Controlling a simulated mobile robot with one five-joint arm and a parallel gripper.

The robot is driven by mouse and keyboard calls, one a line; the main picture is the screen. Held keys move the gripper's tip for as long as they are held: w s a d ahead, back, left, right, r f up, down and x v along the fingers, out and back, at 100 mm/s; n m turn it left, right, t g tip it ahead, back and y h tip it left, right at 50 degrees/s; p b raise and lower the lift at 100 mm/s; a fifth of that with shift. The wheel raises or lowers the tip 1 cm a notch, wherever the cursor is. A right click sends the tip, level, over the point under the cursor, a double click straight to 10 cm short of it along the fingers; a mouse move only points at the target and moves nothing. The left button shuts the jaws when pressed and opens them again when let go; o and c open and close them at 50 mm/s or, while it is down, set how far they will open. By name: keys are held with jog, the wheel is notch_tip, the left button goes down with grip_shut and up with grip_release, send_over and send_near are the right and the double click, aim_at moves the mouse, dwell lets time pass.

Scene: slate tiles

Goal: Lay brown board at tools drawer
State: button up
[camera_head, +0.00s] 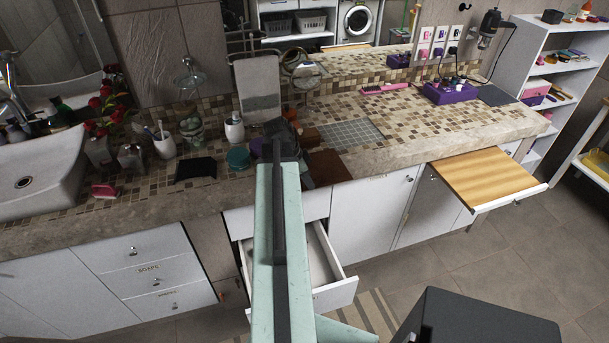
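A dark brown flat board (329,167) lies at the counter's front edge, just right of my gripper; the arm may hide part of its left side. My gripper (284,132) is dark and sits over the counter at the far end of my pale green arm. Its fingers are hidden or too small to tell open from shut, or whether it touches the board. An open white drawer (336,287) stands out below the counter, partly behind my arm. No label reading "tools" can be made out on it.
A light wooden pull-out board (486,176) juts from the cabinet at right. The counter (410,116) holds a grey mesh mat (350,133), a purple box (449,92) and a pink comb (385,88). Cups, bottles and a sink (40,170) crowd the left. A black box (480,318) stands front right.

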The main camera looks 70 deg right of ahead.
grip_shut()
jog(key=shift+r, duration=0.1)
notch_tip(320, 180, up, 7)
jog(key=p, duration=0.7)
jog(key=shift+r, duration=0.15)
jog(key=shift+r+p, duration=0.25)
jog(key=shift+p, duration=0.25)
jog(key=shift+w, duration=0.1)
